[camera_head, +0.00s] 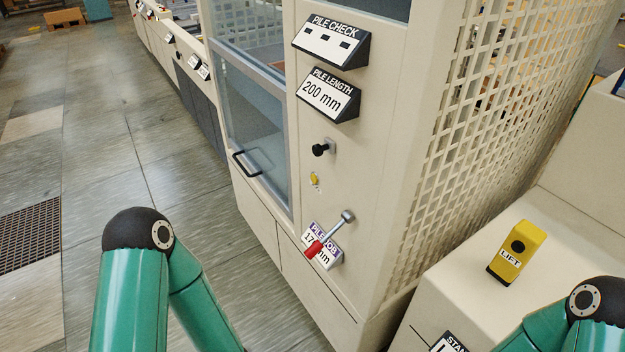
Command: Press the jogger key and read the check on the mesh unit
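No label in the head view reads "jogger" or "mesh", so I cannot tell which control is the jogger key. The cream panel carries a black knob (322,149) and a small yellow piece (314,180) below it. The "PILE CHECK" display (330,41) shows dark marks on white. A perforated mesh-like side (500,110) is right of the panel. My green arm links show at the lower left and lower right. Neither gripper is in the picture.
The "PILE LENGTH" display (328,94) reads 200 mm. A lever with a red grip (314,249) partly covers the "PILE JOB" display (330,258). A yellow "LIFT" box (517,252) with a black button stands on the right ledge. The floor (100,130) at left is mostly clear.

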